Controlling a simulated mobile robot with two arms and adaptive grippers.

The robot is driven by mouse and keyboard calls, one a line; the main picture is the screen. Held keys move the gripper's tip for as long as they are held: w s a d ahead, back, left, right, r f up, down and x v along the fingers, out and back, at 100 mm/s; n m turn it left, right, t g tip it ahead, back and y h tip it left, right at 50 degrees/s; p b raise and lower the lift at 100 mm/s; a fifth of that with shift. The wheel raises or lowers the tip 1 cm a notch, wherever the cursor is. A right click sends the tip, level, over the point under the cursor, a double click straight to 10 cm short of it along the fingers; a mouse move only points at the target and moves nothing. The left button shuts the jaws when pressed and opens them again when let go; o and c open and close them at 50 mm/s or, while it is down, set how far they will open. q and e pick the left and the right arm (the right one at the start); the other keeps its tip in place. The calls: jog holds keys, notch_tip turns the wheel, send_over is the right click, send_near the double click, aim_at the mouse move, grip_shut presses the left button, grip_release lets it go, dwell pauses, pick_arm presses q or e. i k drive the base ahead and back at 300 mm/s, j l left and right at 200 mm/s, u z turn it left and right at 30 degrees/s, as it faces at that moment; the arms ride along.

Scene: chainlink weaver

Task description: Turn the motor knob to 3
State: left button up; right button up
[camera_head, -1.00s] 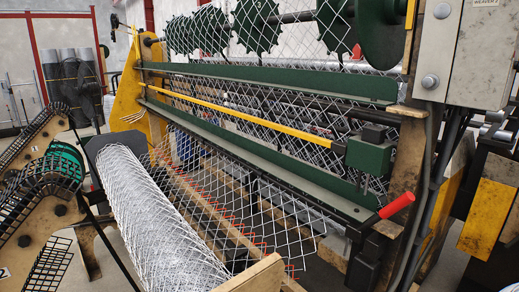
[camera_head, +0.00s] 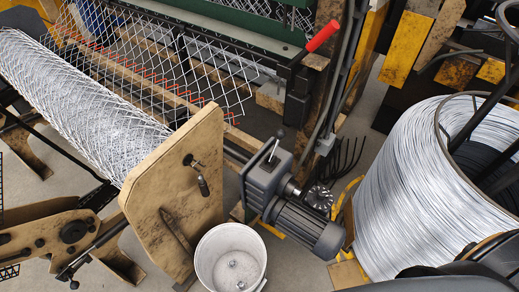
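A grey motor unit (camera_head: 268,178) stands low at the centre, with a finned cylindrical motor body (camera_head: 312,228) reaching to the lower right. A small lever with a dark round end (camera_head: 279,134) stands up from the top of its box and looks like the motor knob. No numbers or marks around it can be read, so its setting cannot be told. Neither of my grippers can be made out.
A wooden end plate (camera_head: 172,200) and the wire mesh roll (camera_head: 75,100) lie left of the motor. A white bucket (camera_head: 229,262) stands in front. A large wire coil (camera_head: 415,190) is at the right. A red handle (camera_head: 323,37) sticks out above.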

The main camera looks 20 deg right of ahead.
aim_at(322, 194)
jog(key=z, duration=1.2)
